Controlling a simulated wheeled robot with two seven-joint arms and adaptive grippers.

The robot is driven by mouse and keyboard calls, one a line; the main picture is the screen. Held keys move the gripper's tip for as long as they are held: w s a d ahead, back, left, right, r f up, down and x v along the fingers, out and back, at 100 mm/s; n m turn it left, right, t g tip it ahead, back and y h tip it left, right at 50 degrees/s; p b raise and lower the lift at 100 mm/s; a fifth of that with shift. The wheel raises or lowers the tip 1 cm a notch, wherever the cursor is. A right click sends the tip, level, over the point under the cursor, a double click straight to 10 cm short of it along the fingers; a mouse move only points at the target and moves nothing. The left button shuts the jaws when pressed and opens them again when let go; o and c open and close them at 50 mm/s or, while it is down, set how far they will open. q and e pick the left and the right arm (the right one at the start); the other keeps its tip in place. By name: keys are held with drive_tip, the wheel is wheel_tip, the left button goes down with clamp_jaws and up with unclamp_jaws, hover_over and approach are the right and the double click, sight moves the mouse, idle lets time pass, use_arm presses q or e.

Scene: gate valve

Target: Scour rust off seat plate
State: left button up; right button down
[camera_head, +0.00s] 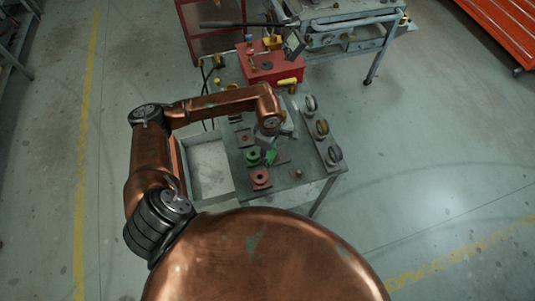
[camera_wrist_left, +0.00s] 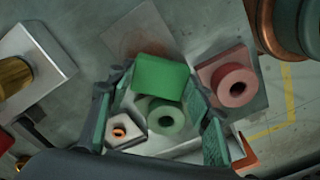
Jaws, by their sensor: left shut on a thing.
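My left gripper (camera_head: 270,148) reaches down over the grey work table. In the left wrist view it is shut on a green pad (camera_wrist_left: 160,75), which spans between its fingers; the pad also shows in the head view (camera_head: 271,157). A flat grey plate with a brown rust patch (camera_wrist_left: 136,38), apparently the seat plate, lies beyond the pad in the wrist view. It shows as a brownish patch (camera_head: 283,157) just right of the pad in the head view. Whether the pad touches it I cannot tell. My right gripper is out of view.
A green flanged ring (camera_head: 253,155) and a red one (camera_head: 260,178) sit close to the gripper. A rail with several round parts (camera_head: 322,129) stands on the right. A red box (camera_head: 272,66) is at the back. An open grey tray (camera_head: 209,170) is at the left.

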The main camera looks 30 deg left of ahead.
use_arm(q)
drive_tip(key=shift+w+d+b, duration=0.6)
drive_tip(key=shift+w+d, duration=0.4)
drive_tip(key=shift+w, duration=0.3)
